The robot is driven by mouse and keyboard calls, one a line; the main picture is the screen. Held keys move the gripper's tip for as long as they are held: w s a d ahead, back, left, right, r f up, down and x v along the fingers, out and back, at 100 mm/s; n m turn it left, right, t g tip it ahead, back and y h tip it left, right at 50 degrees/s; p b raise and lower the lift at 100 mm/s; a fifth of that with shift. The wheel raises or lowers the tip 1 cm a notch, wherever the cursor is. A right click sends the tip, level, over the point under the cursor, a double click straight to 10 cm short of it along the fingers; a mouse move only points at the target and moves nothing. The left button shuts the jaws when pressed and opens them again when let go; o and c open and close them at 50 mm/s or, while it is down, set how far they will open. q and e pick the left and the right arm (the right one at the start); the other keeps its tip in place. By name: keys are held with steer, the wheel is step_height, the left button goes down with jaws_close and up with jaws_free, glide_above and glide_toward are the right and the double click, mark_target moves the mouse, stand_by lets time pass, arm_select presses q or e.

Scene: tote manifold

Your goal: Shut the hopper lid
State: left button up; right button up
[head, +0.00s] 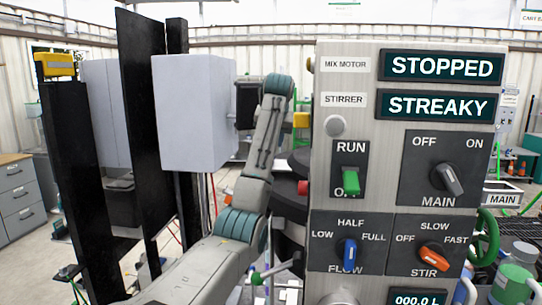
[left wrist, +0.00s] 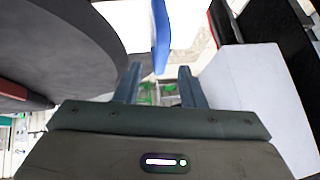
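I cannot make out the hopper lid with certainty. A large dark grey rounded body (left wrist: 60,45) fills the upper left of the left wrist view; whether it is the hopper or its lid I cannot tell. A blue upright strip (left wrist: 160,35) shows beyond the fingers. My left gripper (left wrist: 160,86) is open, with nothing between its two fingers. In the head view my left arm reaches up beside the control panel (head: 320,170), and its fingers are hidden. Dark round parts (head: 290,200) show behind the arm, partly covered by the panel. My right gripper is in neither view.
A pale box (head: 195,110) on dark posts stands left of my arm; a pale box also shows close at right in the left wrist view (left wrist: 260,100). The panel displays read STOPPED (head: 442,67) and STREAKY (head: 436,105). A green handwheel (head: 487,235) is at the right.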

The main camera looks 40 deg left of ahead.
arm_select(q)
steer(key=b+v, duration=0.1)
steer(key=v, duration=0.2)
steer(key=shift+s+d+r, duration=0.15)
steer(key=shift+r, duration=0.15)
stand_by(0.3)
